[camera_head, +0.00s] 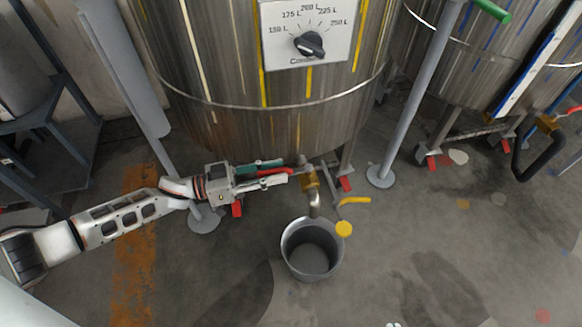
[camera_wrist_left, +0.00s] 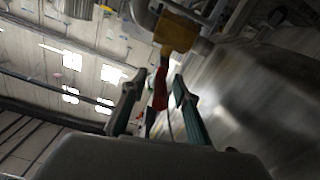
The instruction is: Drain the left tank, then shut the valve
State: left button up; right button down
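The left tank (camera_head: 225,75) is a tall steel drum at the top of the head view. Below its rim is a brass valve (camera_head: 310,180) with a red lever (camera_head: 277,172) pointing left. The brass body also shows in the left wrist view (camera_wrist_left: 175,33). A grey spout (camera_head: 315,205) points down over a grey bucket (camera_head: 286,258) on the floor; I see no clear stream. My left gripper (camera_head: 283,172) has its green fingers apart, with the red lever between them. In the left wrist view, the lever (camera_wrist_left: 160,90) shows gaps on both sides.
A dial plate (camera_head: 340,20) with litre marks and a black knob is on the tank. A yellow disc (camera_head: 344,229) is at the bucket's rim. A grey post (camera_head: 408,110) stands right of the tank. A second tank (camera_head: 470,50) stands at upper right. Open floor lies in front.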

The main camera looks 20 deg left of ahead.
aim_at(281, 171)
pick_arm(q)
jog(key=shift+x, duration=2.1)
grip_shut()
